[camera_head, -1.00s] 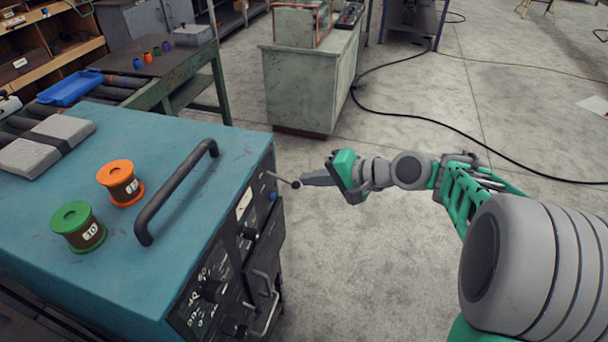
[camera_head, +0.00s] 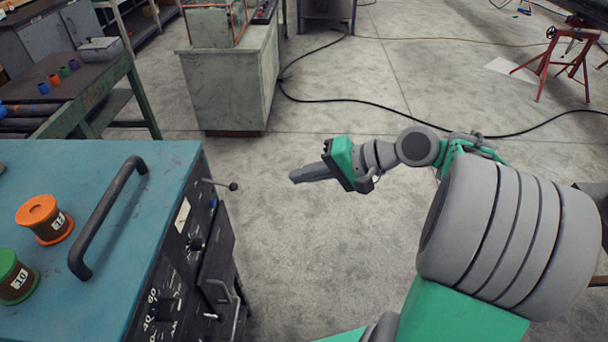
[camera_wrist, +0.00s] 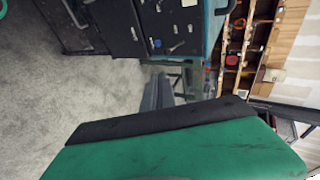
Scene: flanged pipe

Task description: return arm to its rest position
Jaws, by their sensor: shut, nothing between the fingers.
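My gripper (camera_head: 296,177) is at the end of my grey and green arm in the head view. It points left and hangs in free air over the concrete floor, to the right of the blue-topped cabinet. Its fingers are together and hold nothing. In the wrist view the dark fingers (camera_wrist: 158,92) show just beyond the green gripper body. The flanged pipe is not recognisable in these views.
The cabinet (camera_head: 110,165) has a black handle (camera_head: 108,218), an orange spool (camera_head: 45,219), a green spool (camera_head: 14,276) and a protruding lever (camera_head: 222,185). A grey-green cabinet (camera_head: 225,85), a cable (camera_head: 380,106) and a red stand (camera_head: 568,65) lie farther back. Floor around my gripper is clear.

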